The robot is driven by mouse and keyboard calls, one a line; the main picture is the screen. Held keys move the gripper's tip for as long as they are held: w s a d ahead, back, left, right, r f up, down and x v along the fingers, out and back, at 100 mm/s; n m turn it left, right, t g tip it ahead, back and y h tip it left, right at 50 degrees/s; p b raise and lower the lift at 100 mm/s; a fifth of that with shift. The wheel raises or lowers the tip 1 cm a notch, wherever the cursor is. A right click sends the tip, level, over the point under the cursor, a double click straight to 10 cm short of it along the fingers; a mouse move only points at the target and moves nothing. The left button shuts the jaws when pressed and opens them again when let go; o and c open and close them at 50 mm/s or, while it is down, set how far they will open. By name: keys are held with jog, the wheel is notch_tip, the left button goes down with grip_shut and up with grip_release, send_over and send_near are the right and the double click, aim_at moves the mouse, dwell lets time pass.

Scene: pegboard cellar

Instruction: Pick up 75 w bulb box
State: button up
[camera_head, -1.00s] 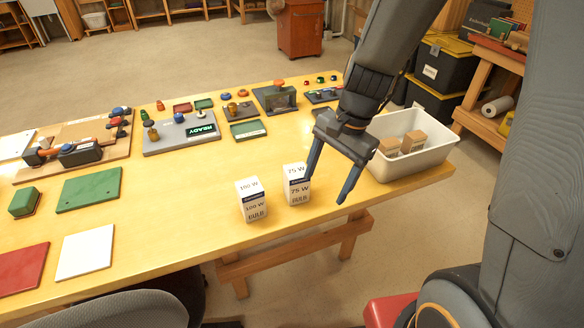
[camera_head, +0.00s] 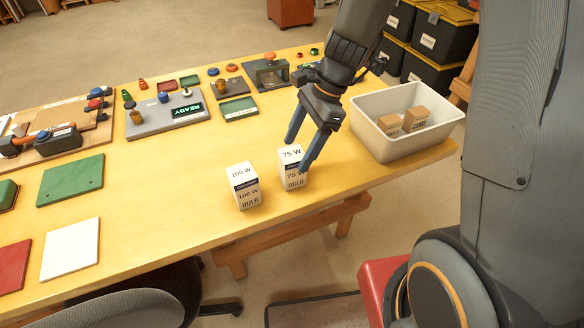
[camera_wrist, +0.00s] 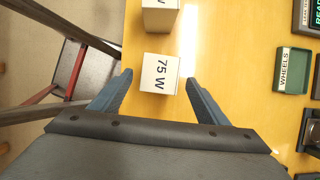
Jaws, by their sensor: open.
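The 75 W bulb box (camera_head: 292,168) is a white carton with a dark band. It stands upright on the yellow table near its front edge. In the wrist view the top of the 75 W box (camera_wrist: 159,74) lies ahead of and between the spread fingers. My gripper (camera_head: 299,154) is open and empty. One blue finger hangs in front of the box's right side in the head view, the other is behind its upper left. I cannot tell if a finger touches it. The 100 W bulb box (camera_head: 243,186) stands just to the left, also upright.
A white bin (camera_head: 362,125) with two small brown boxes stands at the table's right end. A grey panel with a READY display (camera_head: 166,116) and green trays (camera_head: 238,109) lie further back.

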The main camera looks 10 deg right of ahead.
aim_at(281, 182)
jog(key=shift+w+f, duration=0.15)
jog(key=shift+f, duration=0.35)
jog(key=shift+s+a+p+x, duration=0.1)
jog(key=shift+p+x, duration=0.25)
jog(key=shift+x, duration=1.55)
jog(key=shift+s+a+p+x, duration=0.15)
jog(key=shift+p+x, duration=0.15)
jog(key=shift+x, duration=1.6)
jog(key=shift+r, duration=0.15)
jog(key=c, duration=1.1)
jog(key=shift+r, duration=0.1)
jog(key=shift+c, duration=0.2)
